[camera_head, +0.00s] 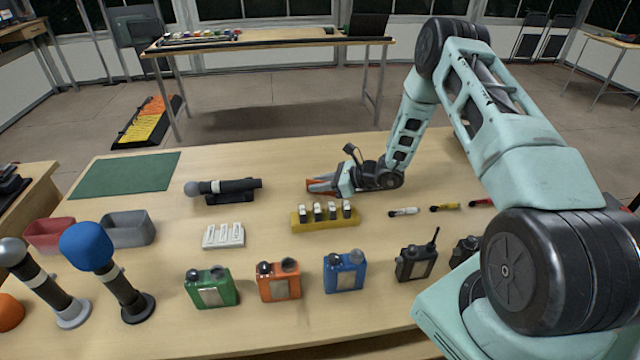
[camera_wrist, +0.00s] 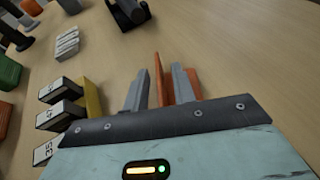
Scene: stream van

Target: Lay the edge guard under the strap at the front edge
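My gripper (camera_head: 322,185) is low over the middle of the near table, pointing left. In the wrist view its grey fingers (camera_wrist: 168,88) stand close together with a thin orange piece (camera_wrist: 162,76) between them. More orange shows beside the right finger. This orange piece (camera_head: 316,187) looks like the edge guard; its full shape is partly hidden by the fingers. I cannot tell whether it touches the tabletop. I cannot make out a strap in either view.
The near table (camera_head: 270,158) holds a microphone on a dark stand (camera_head: 225,188), a yellow block with white-topped pieces (camera_head: 326,220), a white strip (camera_head: 223,236), coloured packs, two bins and standing microphones. A green mat (camera_head: 125,174) lies back left. Another table (camera_head: 270,40) stands behind, across open floor.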

